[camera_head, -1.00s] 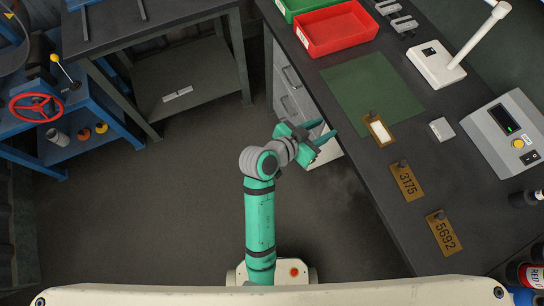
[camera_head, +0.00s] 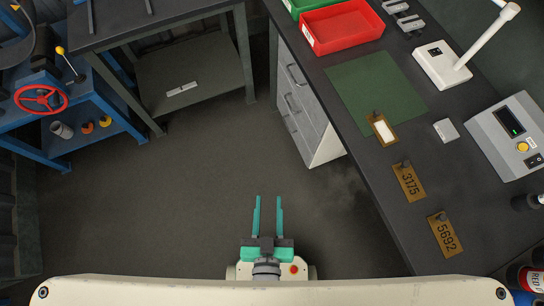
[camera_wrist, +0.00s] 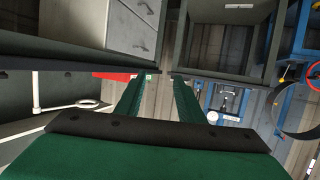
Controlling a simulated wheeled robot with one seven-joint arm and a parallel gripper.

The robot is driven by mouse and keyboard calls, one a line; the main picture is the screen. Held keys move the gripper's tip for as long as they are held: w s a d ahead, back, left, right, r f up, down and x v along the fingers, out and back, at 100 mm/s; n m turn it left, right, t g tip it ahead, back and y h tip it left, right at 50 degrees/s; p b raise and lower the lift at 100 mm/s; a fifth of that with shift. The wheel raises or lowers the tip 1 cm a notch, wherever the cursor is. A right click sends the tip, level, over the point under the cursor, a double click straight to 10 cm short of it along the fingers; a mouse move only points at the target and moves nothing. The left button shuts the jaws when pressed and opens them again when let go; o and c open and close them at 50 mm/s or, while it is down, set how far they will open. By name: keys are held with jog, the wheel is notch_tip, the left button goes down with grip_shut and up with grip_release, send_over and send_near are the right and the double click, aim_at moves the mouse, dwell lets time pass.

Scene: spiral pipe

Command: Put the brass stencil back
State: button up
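Two brass stencil plates lie on the dark workbench: one cut with 3175 (camera_head: 408,190) and one cut with 5692 (camera_head: 444,243), closer to its front right. A brass frame with a white panel (camera_head: 382,130) lies at the lower corner of the green mat. Each of these has a small dark knob at its upper edge. My gripper (camera_head: 268,199) is open and empty, over the floor left of the bench and well apart from the plates. Its two green fingers also show spread in the wrist view (camera_wrist: 160,80), with nothing between them.
The workbench (camera_head: 385,205) carries a green mat (camera_head: 372,85), a red bin (camera_head: 342,31), a white lamp (camera_head: 440,65), a small grey block (camera_head: 446,130) and a grey console (camera_head: 505,135). Drawers (camera_head: 305,115) stand below it. A blue stand with a red handwheel (camera_head: 40,99) is at left. The middle floor is clear.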

jog(key=shift+t, duration=0.4)
jog(key=s+r, duration=0.1)
jog(key=s, duration=0.1)
jog(key=s+d+r, duration=0.1)
jog(key=s+r, duration=0.1)
jog(key=shift+r, duration=0.2)
dwell(0.8)
